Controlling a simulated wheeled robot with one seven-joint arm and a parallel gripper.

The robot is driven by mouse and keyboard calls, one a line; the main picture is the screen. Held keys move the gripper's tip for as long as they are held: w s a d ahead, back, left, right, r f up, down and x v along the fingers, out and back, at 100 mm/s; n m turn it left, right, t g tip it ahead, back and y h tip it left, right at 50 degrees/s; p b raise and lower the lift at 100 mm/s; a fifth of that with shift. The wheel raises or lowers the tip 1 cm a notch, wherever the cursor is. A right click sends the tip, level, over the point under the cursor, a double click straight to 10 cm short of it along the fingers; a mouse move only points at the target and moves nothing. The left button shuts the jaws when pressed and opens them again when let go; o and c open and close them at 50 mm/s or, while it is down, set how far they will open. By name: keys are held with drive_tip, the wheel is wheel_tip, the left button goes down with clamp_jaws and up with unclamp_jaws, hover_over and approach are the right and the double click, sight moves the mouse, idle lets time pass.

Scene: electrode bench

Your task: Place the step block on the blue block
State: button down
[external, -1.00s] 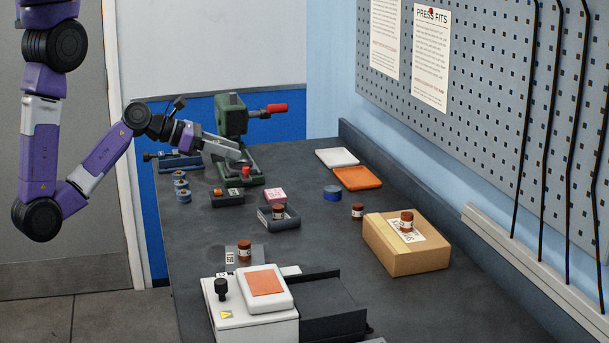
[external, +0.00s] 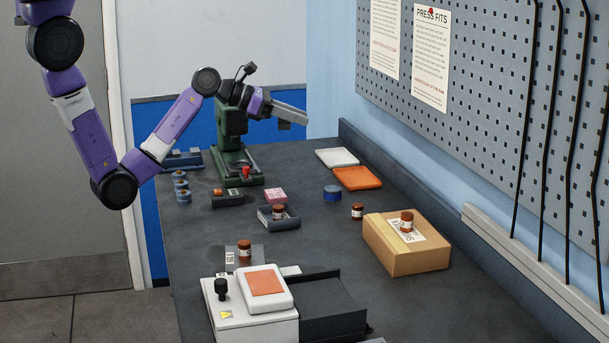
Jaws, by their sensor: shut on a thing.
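A blue vise-like fixture (external: 185,158) stands at the far left. I cannot tell for certain which of these is the blue block.
The green press (external: 232,130) stands close by my arm. Orange (external: 358,178) and white (external: 337,157) trays lie at the back right. A cardboard box (external: 405,250), brown jars and a dark tray (external: 278,222) stand nearer. Bench around the blue piece is mostly clear.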

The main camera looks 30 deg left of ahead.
wheel_tip(320, 180, up, 3)
drive_tip(key=t, duration=0.1)
hover_over(333, 193)
drive_tip(key=d, duration=0.1)
drive_tip(key=w+f+n+t+y+b, duration=0.1)
drive_tip(key=w+f+n+y+b, duration=0.15)
drive_tip(key=w, duration=0.25)
drive_tip(key=shift+n+h, duration=0.45)
drive_tip(key=f, duration=2)
drive_tip(key=shift+s+a+f+p, duration=0.1)
drive_tip(key=shift+a+f+p, duration=0.1)
drive_tip(key=shift+p, duration=0.1)
drive_tip(key=shift+f, duration=0.1)
drive_tip(key=c, duration=1)
unclamp_jaws()
